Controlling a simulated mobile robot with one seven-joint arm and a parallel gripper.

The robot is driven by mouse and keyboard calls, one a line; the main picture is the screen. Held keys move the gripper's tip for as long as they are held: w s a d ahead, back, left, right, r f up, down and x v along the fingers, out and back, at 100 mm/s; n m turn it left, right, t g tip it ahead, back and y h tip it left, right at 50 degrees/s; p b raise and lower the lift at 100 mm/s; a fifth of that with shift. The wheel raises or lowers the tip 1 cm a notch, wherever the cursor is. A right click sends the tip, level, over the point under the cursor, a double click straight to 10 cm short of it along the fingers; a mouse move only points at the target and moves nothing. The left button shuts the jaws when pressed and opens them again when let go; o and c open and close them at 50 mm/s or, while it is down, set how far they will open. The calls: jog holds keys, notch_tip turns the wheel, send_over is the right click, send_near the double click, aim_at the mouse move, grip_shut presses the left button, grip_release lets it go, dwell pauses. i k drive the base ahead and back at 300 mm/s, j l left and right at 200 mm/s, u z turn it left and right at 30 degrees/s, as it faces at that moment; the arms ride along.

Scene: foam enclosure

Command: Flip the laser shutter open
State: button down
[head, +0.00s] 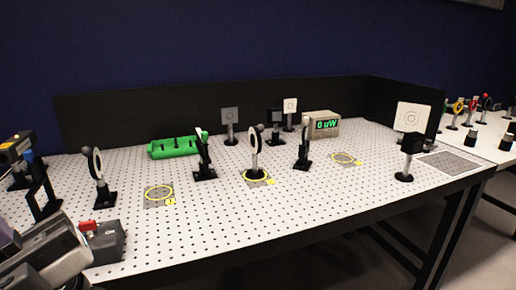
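A dark grey box (107,243) with a light label stands at the near left corner of the table. A small red part (88,225) sits on its top left side; I cannot tell for sure whether this is the shutter flap or a switch. A black laser-like unit (15,148) with yellow and orange marks is on a dark post behind it, at the left edge. My gripper (62,258) and grey arm parts fill the lower left corner, just left of the box and partly overlapping it in the picture. The fingertips cannot be made out, nor any contact.
The perforated table (230,222) carries several post-mounted optics, including a round lens (96,163) near the box. Yellow rings (159,192) mark spots. The front middle is clear.

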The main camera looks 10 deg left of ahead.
aim_at(34, 169)
jog(key=u, duration=1.6)
jog(key=i+l+u, duration=0.2)
jog(key=u, duration=0.15)
jog(key=i+l+u, duration=0.3)
jog(key=k, duration=0.05)
